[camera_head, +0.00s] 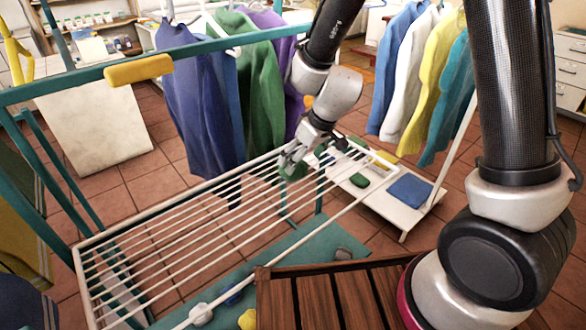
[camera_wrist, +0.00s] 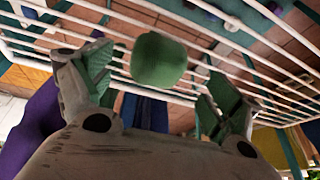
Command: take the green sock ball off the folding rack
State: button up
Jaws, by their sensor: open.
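The green sock ball (camera_wrist: 159,60) shows in the wrist view against the white bars of the folding rack (camera_wrist: 225,62). In the head view the sock ball (camera_head: 294,173) is partly hidden by my gripper (camera_head: 289,160), at the far right part of the rack (camera_head: 160,232). My gripper (camera_wrist: 157,82) is open. In the wrist view its two fingers, with green pads, stand to the left and right of the ball, with a visible gap on both sides. The ball appears just beyond or between the fingertips; the exact depth is hard to tell.
A teal rail (camera_head: 215,41) with a yellow peg (camera_head: 138,70) crosses above the rack. Hanging clothes (camera_head: 195,95) stand behind it. A low white table (camera_head: 395,212) with a blue folded cloth (camera_head: 410,190) lies to the right. A wooden slatted surface (camera_head: 330,295) is in front.

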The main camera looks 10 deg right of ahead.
jog(key=x, duration=0.5)
jog(key=shift+d, duration=0.1)
jog(key=c, duration=1.1)
